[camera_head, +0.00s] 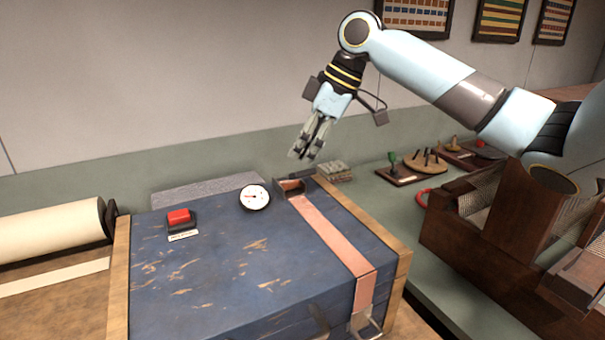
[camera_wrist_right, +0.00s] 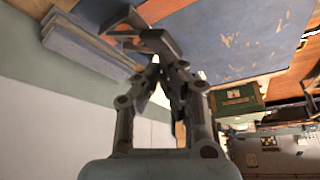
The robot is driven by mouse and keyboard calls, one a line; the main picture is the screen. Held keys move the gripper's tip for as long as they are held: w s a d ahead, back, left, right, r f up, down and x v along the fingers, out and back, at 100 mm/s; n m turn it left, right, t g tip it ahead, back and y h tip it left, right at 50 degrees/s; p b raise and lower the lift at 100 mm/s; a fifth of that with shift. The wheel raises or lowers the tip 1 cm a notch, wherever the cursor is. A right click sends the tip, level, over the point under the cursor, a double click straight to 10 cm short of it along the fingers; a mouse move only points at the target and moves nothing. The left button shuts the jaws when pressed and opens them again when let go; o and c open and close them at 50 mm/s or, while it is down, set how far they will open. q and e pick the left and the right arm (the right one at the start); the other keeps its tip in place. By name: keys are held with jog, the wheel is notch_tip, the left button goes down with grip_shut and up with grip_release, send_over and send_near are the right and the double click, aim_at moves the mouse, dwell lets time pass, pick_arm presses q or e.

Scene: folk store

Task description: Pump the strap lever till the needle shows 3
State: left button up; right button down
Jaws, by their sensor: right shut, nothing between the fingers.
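A pink strap (camera_head: 335,240) runs over a worn blue chest (camera_head: 215,255) to a metal ratchet (camera_head: 290,187) at its back edge. The dark strap lever (camera_head: 302,175) sticks up from the ratchet; it also shows in the wrist view (camera_wrist_right: 162,44), just beyond my fingertips. A round white gauge (camera_head: 255,197) sits left of the ratchet; its small red needle points roughly left, but its numbers are too small to read. My right gripper (camera_head: 306,153) is shut and empty, above and behind the lever. In the wrist view its fingertips (camera_wrist_right: 167,66) look close to the lever; contact is unclear.
A red button (camera_head: 179,216) is on the chest's left side. A grey slab (camera_head: 208,190) and a small stack (camera_head: 335,171) lie behind the chest. A brown wooden loom-like frame (camera_head: 460,235) stands right. A cream roll (camera_head: 50,230) lies left.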

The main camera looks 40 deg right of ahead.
aim_at(306, 175)
dwell(0.4)
jog(key=shift+s+a+f+b, duration=0.1)
jog(key=shift+f+b, duration=0.2)
jog(key=shift+f, duration=0.55)
jog(key=shift+s+d+f+b, duration=0.15)
jog(key=shift+f+b, duration=0.15)
jog(key=shift+f, duration=0.5)
jog(key=shift+s+a+f+b, duration=0.15)
jog(key=shift+f+b, duration=0.15)
jog(key=shift+f, duration=0.55)
notch_tip(306, 175, up, 10)
jog(key=p, duration=1)
jog(key=shift+w+f, duration=0.1)
jog(key=shift+f, duration=0.25)
